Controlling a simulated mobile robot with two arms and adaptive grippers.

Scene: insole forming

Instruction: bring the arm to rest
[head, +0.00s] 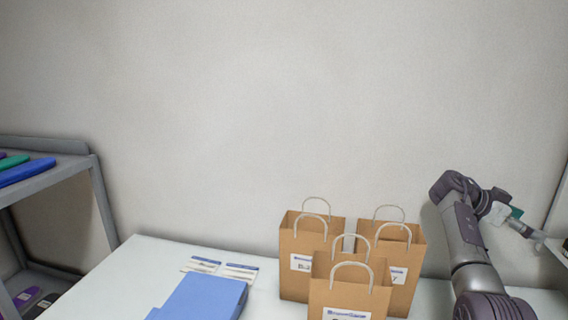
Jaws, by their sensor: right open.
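My right arm rises at the right side of the head view, bent at the elbow, with its wrist pointing right. My right gripper (531,232) is open, small in view, close to a pale shelf edge at the far right. I see nothing between its fingers, though they are too small to make out well. It is apart from the paper bags and to their right. My left arm and gripper are not in view.
Several brown paper bags (316,266) with handles stand on the white table (143,262), left of my arm. A blue box or folder (205,296) and white labelled cards (241,271) lie further left. A grey rack (62,176) holds coloured insoles. A pale shelf (557,247) is at far right.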

